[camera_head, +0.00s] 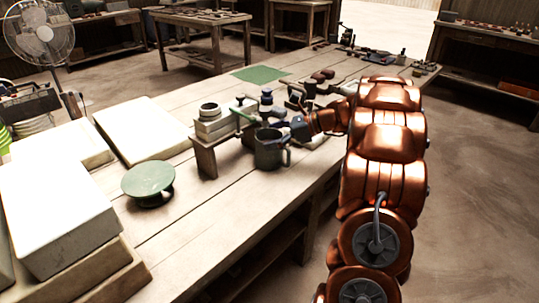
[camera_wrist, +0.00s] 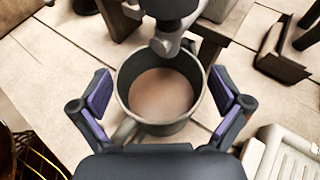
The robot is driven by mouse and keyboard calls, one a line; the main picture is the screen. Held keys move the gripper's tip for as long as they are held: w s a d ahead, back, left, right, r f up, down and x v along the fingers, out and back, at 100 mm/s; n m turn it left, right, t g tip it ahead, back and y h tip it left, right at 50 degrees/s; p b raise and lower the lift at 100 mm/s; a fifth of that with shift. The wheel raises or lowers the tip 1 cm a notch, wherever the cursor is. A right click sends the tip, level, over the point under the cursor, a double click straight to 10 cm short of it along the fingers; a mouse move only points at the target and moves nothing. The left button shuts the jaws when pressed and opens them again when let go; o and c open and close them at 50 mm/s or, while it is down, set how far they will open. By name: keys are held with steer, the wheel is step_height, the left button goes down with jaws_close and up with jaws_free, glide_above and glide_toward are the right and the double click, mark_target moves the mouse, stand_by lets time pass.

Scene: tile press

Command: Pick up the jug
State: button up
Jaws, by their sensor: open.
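The jug (camera_head: 268,152) is a dark grey-green round vessel standing on the wooden table, near its right edge in the head view. In the wrist view I look down into the jug (camera_wrist: 121,84); its inside is brown at the bottom, and its handle points to the lower left. My gripper (camera_head: 297,128) is at the right of the jug in the head view. In the wrist view my gripper (camera_wrist: 160,92) is open, with one purple-padded finger on each side of the jug and gaps showing between pads and wall. Whether the fingertips are at the jug's height is hard to tell.
A small wooden stand (camera_head: 205,158) holding white blocks is close behind the jug. A dark rounded thing (camera_wrist: 168,8) overhangs the jug's far rim. A green turntable (camera_head: 148,180) and large white slabs (camera_head: 55,215) are at the left. Front table boards are clear.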

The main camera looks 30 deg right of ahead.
steer(key=shift+a, duration=0.1)
steer(key=c, duration=1.6)
steer(key=shift+c, duration=0.2)
steer(key=shift+r, duration=0.15)
